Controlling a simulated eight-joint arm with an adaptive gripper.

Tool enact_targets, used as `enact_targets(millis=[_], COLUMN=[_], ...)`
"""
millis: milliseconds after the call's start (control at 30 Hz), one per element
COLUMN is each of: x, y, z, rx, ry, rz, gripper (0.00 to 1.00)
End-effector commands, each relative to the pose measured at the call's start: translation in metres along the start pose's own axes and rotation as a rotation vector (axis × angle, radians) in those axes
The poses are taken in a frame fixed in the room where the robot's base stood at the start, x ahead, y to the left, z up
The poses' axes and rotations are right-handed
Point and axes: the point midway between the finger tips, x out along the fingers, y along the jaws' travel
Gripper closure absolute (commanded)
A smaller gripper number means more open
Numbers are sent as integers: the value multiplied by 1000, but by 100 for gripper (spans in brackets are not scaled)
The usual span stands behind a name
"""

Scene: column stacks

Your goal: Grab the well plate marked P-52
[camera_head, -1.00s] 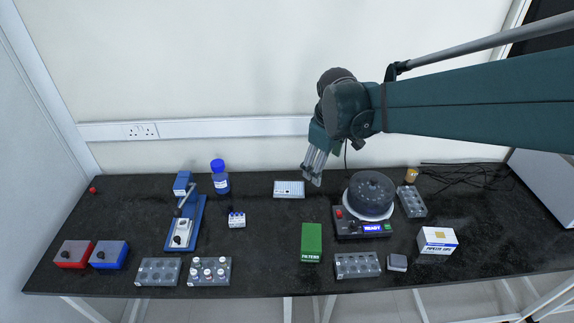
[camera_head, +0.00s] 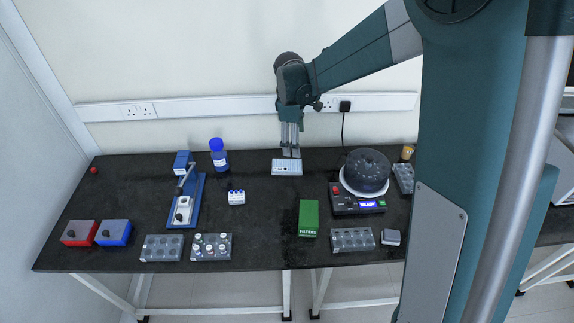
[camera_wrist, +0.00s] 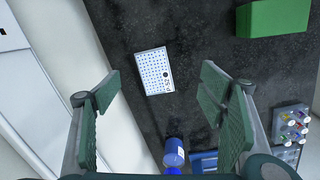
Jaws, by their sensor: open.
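A white well plate (camera_head: 287,167) with rows of small wells lies flat near the back edge of the black bench. In the wrist view the plate (camera_wrist: 154,71) lies beyond and between my open fingers, with a dark round mark on one side. My gripper (camera_head: 290,154) points down just above and behind the plate in the head view. In the wrist view my gripper (camera_wrist: 165,105) is open with nothing between its green finger pads. I cannot tell that it touches the plate.
A green box (camera_head: 309,218) stands in front of the plate and a centrifuge (camera_head: 365,178) to its right. The wall is close behind. Bench around the plate is clear.

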Motion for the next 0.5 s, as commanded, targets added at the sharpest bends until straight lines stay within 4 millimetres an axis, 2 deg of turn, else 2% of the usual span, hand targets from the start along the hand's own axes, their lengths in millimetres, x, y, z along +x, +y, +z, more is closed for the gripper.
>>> enact_targets(millis=[500], x=[70], y=[20], z=[-55], rx=[-217], ry=[-59], rz=[-72], gripper=[31])
